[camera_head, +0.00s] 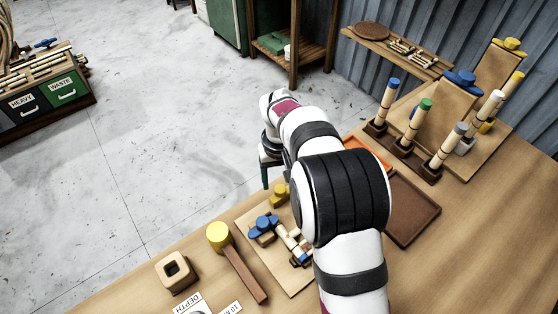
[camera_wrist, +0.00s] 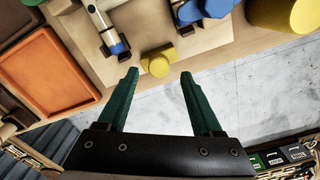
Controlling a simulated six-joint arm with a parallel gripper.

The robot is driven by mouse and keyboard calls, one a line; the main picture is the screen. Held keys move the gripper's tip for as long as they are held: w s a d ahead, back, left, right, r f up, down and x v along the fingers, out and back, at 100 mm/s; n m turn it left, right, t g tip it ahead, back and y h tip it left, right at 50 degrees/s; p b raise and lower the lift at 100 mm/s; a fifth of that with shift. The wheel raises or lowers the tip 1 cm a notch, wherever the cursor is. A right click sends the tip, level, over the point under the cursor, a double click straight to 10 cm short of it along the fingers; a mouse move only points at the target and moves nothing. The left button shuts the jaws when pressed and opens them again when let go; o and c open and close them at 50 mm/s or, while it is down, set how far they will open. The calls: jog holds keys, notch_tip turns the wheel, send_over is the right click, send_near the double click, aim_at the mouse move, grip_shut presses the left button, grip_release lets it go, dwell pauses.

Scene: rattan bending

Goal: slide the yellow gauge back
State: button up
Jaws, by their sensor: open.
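A small yellow block with a rounded end, apparently the yellow gauge (camera_head: 279,195), sits at the far edge of the light wooden board (camera_head: 249,216). In the wrist view the yellow gauge (camera_wrist: 157,62) lies just ahead of my gripper (camera_wrist: 158,74), roughly centred between the fingertips. The two green fingers are wide apart with nothing between them. Whether they touch the gauge cannot be told. In the head view my arm hides most of my gripper; one green finger (camera_head: 265,174) shows beyond the table edge.
Blue-ended rods (camera_wrist: 105,30) and a blue piece (camera_head: 263,226) lie on the board near the gauge. A yellow-headed mallet (camera_head: 219,236) and a square wooden block (camera_head: 176,271) lie left. An orange tray (camera_wrist: 48,72) and upright colour-capped rods (camera_head: 425,110) stand right in the head view.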

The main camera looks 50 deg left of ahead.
aim_at(279, 187)
notch_tip(279, 187, up, 14)
jog(key=shift+f, duration=0.25)
jog(key=w+d+r+m, duration=0.2)
jog(key=d+m, duration=0.1)
jog(key=d, duration=0.6)
jog(key=w+d+r+m, duration=0.1)
jog(key=d+r+m, duration=0.15)
jog(key=d, duration=0.55)
jog(key=w+d+r+m, duration=0.1)
jog(key=w+d+m, duration=0.15)
jog(key=d, duration=0.65)
jog(key=s+d+f+m+y, duration=0.1)
jog(key=s+d+f+m, duration=0.1)
jog(key=s+d+m, duration=0.3)
jog(key=s+d+f+m, duration=0.3)
jog(key=s+d+m, duration=0.2)
jog(key=s+d, duration=0.4)
jog(key=shift+s+d+f+y, duration=0.2)
jog(key=shift+s+d+y, duration=0.1)
jog(key=shift+s+y, duration=0.1)
